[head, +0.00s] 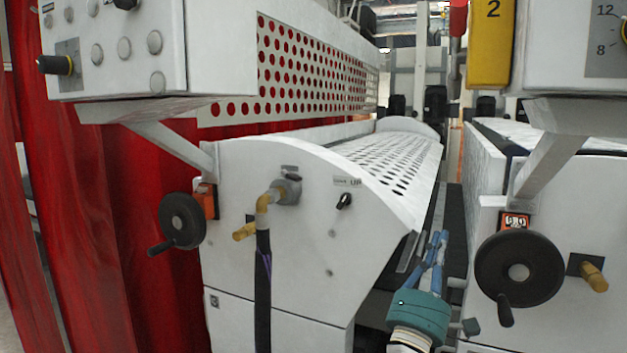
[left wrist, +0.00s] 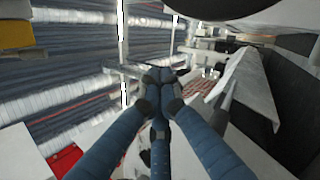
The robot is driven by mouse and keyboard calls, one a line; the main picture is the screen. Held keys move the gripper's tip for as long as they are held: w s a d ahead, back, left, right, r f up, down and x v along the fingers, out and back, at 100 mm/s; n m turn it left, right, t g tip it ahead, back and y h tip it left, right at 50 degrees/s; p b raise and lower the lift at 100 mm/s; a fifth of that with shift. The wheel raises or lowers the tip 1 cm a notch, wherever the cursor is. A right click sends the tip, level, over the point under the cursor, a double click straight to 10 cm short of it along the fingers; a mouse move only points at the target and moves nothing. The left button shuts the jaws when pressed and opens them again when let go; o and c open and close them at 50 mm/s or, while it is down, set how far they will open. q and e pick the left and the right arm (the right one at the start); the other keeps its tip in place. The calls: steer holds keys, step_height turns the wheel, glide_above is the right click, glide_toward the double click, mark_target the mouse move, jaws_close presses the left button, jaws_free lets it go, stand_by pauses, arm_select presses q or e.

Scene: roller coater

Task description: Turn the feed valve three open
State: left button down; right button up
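My left gripper (head: 436,243) has a teal body and blue fingers. It points up and away in the gap between two white machines, at the lower right of centre. Its fingers also show in the left wrist view (left wrist: 160,78), drawn together at the tips with nothing seen between them. A brass valve (head: 243,232) sits below a hose elbow on the left machine's end panel. Another brass valve-like fitting (head: 594,277) is on the right machine. I cannot read a label that tells which is feed valve three. The gripper is apart from both. My right gripper is not in view.
Black handwheels (head: 182,221) and (head: 519,269) stick out from the machines. A black hose (head: 262,290) hangs at the left machine's front. A black knob (head: 344,201) sits near an "UP" label. Control boxes (head: 130,50) overhang above. The gap between machines is narrow.

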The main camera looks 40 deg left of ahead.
arm_select(q)
steer(key=s+a+r+n+g+y, duration=0.1)
steer(key=a+r+n+g+y, duration=0.1)
steer(key=a+r+n+y, duration=0.45)
steer(key=s+a+r+n+g+y, duration=0.2)
steer(key=r+n+g+y, duration=0.15)
steer(key=n+y, duration=0.65)
steer(key=n+g+h, duration=0.3)
steer(key=n+g, duration=1.4)
steer(key=n, duration=1.2)
glide_toward(294, 177)
steer(key=w+d, duration=0.1)
steer(key=w, duration=0.3)
steer(key=shift+m+y, duration=0.25)
steer(key=a+p, duration=0.1)
steer(key=a, duration=0.1)
steer(key=a+p, duration=0.1)
steer(key=a, duration=0.2)
steer(key=w+a+p, duration=0.1)
steer(key=a+p, duration=0.1)
steer(key=shift+a+f, duration=0.15)
steer(key=shift+a, duration=0.25)
steer(key=shift+w+a+f, duration=0.15)
steer(key=shift+a, duration=0.3)
